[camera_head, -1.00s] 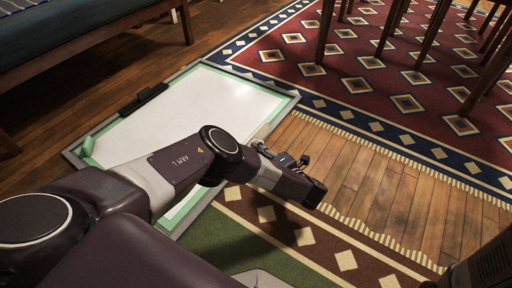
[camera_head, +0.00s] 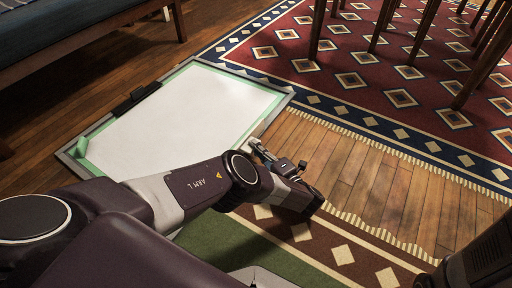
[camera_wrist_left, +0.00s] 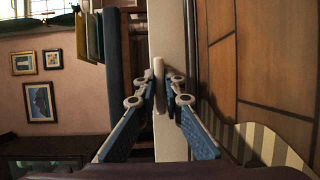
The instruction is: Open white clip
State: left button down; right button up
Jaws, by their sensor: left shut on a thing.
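A white sheet with green tape edges lies on a grey-framed board (camera_head: 185,110) on the floor. The white clip shows in the left wrist view as a pale upright tab (camera_wrist_left: 158,72) on the board's light edge. In the head view my left arm and hand hide most of that spot. My left gripper (camera_head: 256,146) is at the board's near right edge. In the wrist view its blue-padded fingers (camera_wrist_left: 158,88) are closed in on both sides of the tab. A dark ribbed part of my right arm shows at the bottom right; its fingertips cannot be made out.
A black clip (camera_head: 137,97) sits on the board's left edge, with loose green tape (camera_head: 83,147) near the corner. A blue bench (camera_head: 70,35) stands at the upper left. A patterned rug (camera_head: 400,95) and chair legs are at the upper right. Bare wooden floor (camera_head: 370,185) lies right of the gripper.

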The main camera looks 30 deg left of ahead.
pick_arm(q)
jog(key=c, duration=2)
grip_release()
jog(key=shift+c, duration=0.2)
jog(key=v, duration=1.2)
